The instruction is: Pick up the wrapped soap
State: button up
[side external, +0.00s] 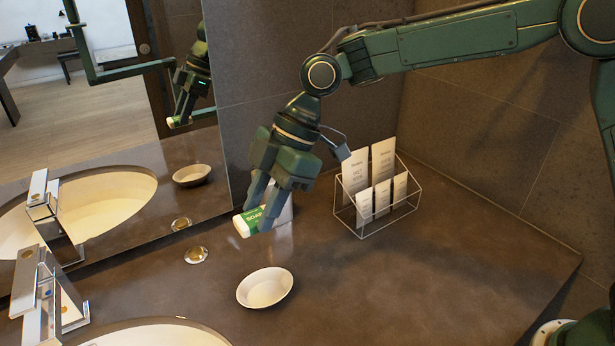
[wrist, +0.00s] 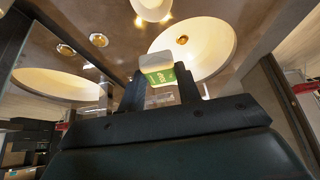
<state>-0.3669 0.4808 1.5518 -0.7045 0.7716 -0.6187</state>
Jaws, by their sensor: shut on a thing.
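The wrapped soap (side external: 247,222) is a small white and green block with lettering on it. My gripper (side external: 262,214) is shut on the soap and holds it above the dark counter, near the mirror. In the wrist view the soap (wrist: 158,70) shows between the two dark fingers of my gripper (wrist: 160,92). Part of the soap is hidden behind a finger in the side view.
A white oval dish (side external: 265,288) stands on the counter below the soap. A wire rack (side external: 378,218) with several cards is to the right. A round metal piece (side external: 196,255), a faucet (side external: 48,290) and a sink (side external: 155,335) are to the left. The right counter is clear.

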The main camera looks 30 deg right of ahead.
aim_at(248, 219)
jog(key=shift+r, duration=1.6)
jog(key=shift+d, duration=0.1)
